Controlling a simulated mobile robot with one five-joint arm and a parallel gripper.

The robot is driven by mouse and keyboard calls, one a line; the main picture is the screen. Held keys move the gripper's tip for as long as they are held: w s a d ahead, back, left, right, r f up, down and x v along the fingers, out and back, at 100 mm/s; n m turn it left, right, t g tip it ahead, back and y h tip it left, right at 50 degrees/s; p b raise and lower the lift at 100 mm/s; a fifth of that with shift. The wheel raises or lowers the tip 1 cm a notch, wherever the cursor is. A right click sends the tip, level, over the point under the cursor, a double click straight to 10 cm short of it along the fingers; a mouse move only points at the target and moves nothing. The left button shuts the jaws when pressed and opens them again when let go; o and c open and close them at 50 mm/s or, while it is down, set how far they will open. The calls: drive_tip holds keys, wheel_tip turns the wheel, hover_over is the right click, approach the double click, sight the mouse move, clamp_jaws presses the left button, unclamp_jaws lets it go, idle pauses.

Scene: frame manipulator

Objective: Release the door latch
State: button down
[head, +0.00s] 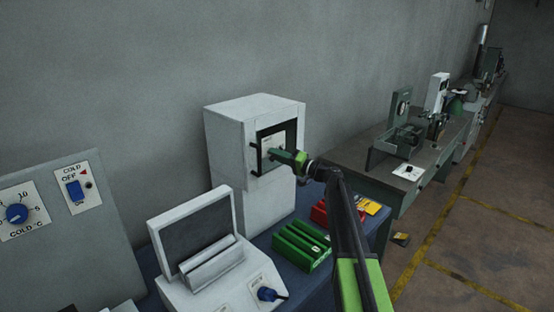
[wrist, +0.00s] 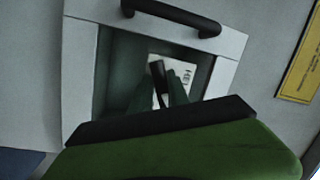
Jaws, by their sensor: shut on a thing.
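A white cabinet (head: 229,140) stands on the blue bench with a dark-framed opening on its front face. My gripper (head: 274,154) reaches into that front from the right. In the wrist view, a grey-white frame (wrist: 84,75) surrounds a dark recess with a white lettered label (wrist: 186,70) inside it. A small black latch lever (wrist: 157,71) stands in front of the label. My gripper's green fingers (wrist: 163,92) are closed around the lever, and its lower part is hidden. A black bar handle (wrist: 172,14) crosses the top of the frame.
A green slotted block (head: 302,246), a red block (head: 320,214) and a yellow card (head: 368,206) lie on the bench. A white device with a raised lid (head: 192,232) is at the front. A grey control panel (head: 60,225) is at left. A yellow label (wrist: 302,62) is beside the frame.

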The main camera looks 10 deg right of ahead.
drive_tip(key=m+b, duration=0.1)
drive_tip(key=m, duration=0.2)
drive_tip(key=m+t, duration=0.1)
drive_tip(key=m, duration=0.1)
drive_tip(key=shift+f+m+t+b, duration=0.1)
drive_tip(key=shift+m+t+b, duration=0.2)
drive_tip(key=shift+m+b, duration=0.1)
drive_tip(key=shift+m, duration=0.3)
drive_tip(key=c, duration=1.3)
unclamp_jaws()
drive_tip(key=shift+o, duration=0.2)
drive_tip(key=b+v, duration=0.3)
drive_tip(key=v, duration=1.4)
drive_tip(key=shift+s, duration=0.3)
